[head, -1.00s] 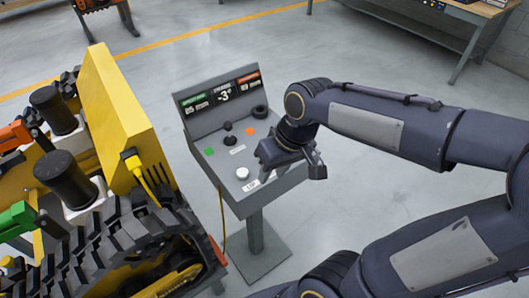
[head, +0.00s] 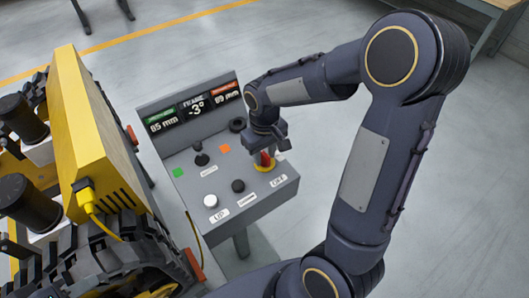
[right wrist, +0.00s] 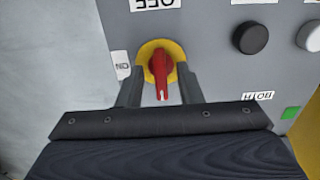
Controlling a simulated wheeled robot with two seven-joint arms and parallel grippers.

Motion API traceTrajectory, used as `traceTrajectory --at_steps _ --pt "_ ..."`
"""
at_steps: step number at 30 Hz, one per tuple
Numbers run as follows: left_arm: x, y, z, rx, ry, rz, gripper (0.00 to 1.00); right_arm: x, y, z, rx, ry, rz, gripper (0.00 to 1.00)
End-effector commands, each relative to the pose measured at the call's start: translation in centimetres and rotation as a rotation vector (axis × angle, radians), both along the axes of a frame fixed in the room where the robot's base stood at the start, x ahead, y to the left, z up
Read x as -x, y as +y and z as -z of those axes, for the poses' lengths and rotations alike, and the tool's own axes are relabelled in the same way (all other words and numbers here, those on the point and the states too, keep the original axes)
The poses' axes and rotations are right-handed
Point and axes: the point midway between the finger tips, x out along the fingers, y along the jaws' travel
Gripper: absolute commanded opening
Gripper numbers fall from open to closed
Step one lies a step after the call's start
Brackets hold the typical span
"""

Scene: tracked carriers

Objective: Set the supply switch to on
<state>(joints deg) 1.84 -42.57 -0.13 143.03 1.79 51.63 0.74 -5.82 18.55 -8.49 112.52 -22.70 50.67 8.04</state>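The supply switch is a red rotary handle on a yellow disc (head: 262,167) at the right side of the grey control panel (head: 205,180). In the right wrist view the red handle (right wrist: 161,72) stands lengthwise, with a white mark at its lower end. An OFF label lies above it there and an ON label (right wrist: 122,67) to its left. My right gripper (right wrist: 160,92) is open, with one finger on each side of the handle and gaps visible. In the head view my right gripper (head: 266,150) partly hides the handle. My left gripper is not in view.
The panel also bears a white button (head: 210,201), black knobs, a joystick (head: 201,158), green and orange squares and a display (head: 190,110) reading -3°. A yellow tracked carrier (head: 88,130) stands close on the left. Floor is open behind the panel.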

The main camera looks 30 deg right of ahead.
Motion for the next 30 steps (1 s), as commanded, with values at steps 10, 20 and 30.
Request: traceTrajectory --at_steps 10,20,30 --pt "0.0 0.0 0.0 0.0 0.0 0.0 0.36 0.0 0.0 0.23 0.0 -0.001 0.0 0.25" --pt "0.0 0.0 0.0 0.0 0.0 0.0 0.36 -0.01 0.0 0.2 0.0 -0.001 0.0 0.0" --pt "0.0 0.0 0.28 0.0 0.0 0.0 0.36 -0.03 0.03 0.23 0.0 -0.002 0.073 0.0"
